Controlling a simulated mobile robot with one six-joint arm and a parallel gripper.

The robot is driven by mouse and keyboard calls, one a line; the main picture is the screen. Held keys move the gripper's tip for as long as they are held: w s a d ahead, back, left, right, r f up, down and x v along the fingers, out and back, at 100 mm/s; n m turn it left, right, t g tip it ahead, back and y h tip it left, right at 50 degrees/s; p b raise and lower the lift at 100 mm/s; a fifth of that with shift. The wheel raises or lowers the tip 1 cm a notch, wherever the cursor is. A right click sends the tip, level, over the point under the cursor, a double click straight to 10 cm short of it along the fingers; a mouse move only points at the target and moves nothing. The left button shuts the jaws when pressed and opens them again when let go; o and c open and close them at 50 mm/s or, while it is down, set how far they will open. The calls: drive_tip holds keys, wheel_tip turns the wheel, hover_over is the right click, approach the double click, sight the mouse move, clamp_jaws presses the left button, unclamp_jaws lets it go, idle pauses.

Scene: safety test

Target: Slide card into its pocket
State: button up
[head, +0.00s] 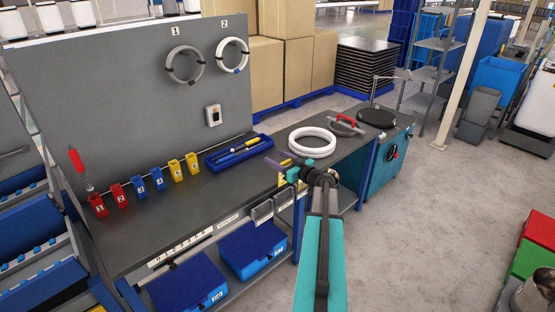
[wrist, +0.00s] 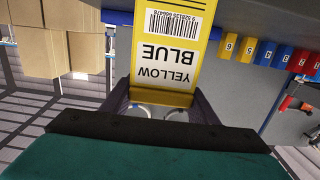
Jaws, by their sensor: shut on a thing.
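In the wrist view my gripper (wrist: 162,100) is shut on a yellow card (wrist: 150,62) with a white label, a barcode and the words YELLOW BLUE, upside down in the picture. In the head view a little of the yellow card (head: 283,181) shows beside the jaws. Grey pocket-like holders (head: 262,210) hang on the bench front, just below and left of my gripper. I cannot tell which one is the card's pocket, or whether the card touches one.
On the workbench (head: 190,205) stand red, blue and yellow numbered bins (head: 157,179), a blue tool tray (head: 238,150) and a white ring (head: 312,142). Blue boxes (head: 188,283) sit on the shelf below.

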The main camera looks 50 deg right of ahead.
drive_tip(key=shift+f+b, duration=1.4)
drive_tip(key=shift+b, duration=0.35)
drive_tip(key=shift+f+b, duration=0.35)
drive_tip(key=shift+b, duration=0.05)
drive_tip(key=shift+f, duration=0.2)
drive_tip(key=shift+f+b, duration=0.8)
drive_tip(key=shift+f, duration=1.8)
drive_tip(key=shift+f, duration=0.15)
drive_tip(key=o, duration=1.1)
